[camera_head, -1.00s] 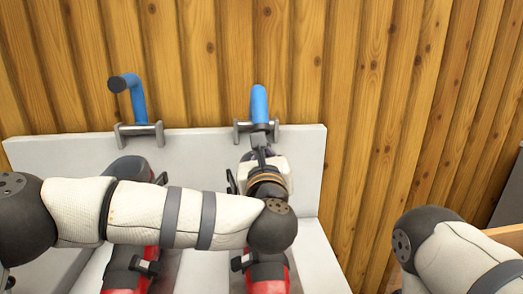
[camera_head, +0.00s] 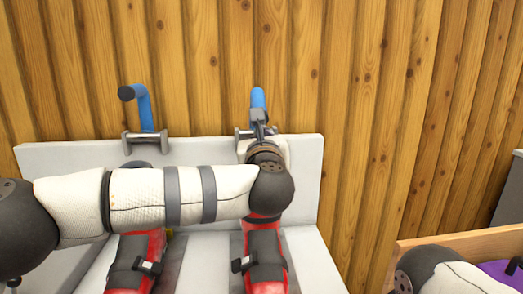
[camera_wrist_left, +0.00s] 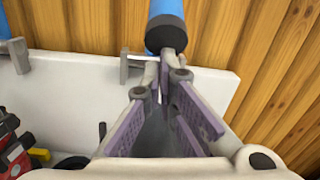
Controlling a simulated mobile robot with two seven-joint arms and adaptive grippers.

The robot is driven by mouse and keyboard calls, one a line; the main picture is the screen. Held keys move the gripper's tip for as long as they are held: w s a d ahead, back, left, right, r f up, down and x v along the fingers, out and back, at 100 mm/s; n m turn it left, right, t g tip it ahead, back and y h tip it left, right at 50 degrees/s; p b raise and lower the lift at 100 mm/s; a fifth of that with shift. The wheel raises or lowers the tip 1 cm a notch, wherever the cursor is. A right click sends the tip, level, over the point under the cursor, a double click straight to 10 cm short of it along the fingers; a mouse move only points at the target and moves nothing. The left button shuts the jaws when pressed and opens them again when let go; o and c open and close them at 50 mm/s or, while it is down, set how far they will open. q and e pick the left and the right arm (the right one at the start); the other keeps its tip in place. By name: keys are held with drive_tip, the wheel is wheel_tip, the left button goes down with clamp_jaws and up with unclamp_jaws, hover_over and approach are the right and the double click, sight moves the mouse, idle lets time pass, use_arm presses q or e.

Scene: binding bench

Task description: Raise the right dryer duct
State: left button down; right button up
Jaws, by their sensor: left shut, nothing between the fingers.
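The right dryer duct (camera_head: 258,98) is a blue tube on a grey bracket at the top of the white back panel. Its dark end (camera_wrist_left: 166,34) faces the left wrist camera. My left gripper (camera_head: 260,124) is in front of the duct's lower part and hides some of it and its bracket. In the left wrist view the gripper's fingertips (camera_wrist_left: 167,72) are together, empty, just below the dark end; I cannot tell whether they touch it. The left duct (camera_head: 143,108) bends towards me with a dark end. My right gripper is out of view.
Red boot-like items (camera_head: 264,258) with black straps stand on the white bench (camera_head: 309,262), under my left arm. A wooden-edged box (camera_head: 452,246) with something purple is at the lower right. A plank wall (camera_head: 350,120) stands close behind the panel.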

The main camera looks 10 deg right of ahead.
sight(258, 97)
use_arm(q)
drive_tip(key=r, duration=0.1)
drive_tip(key=w+r, duration=0.1)
drive_tip(key=r, duration=0.1)
drive_tip(key=w+r, duration=0.1)
drive_tip(key=shift+r, duration=0.2)
drive_tip(key=shift+w+r+b, duration=0.3)
drive_tip(key=shift+w+r, duration=0.9)
drive_tip(key=shift+r, duration=0.25)
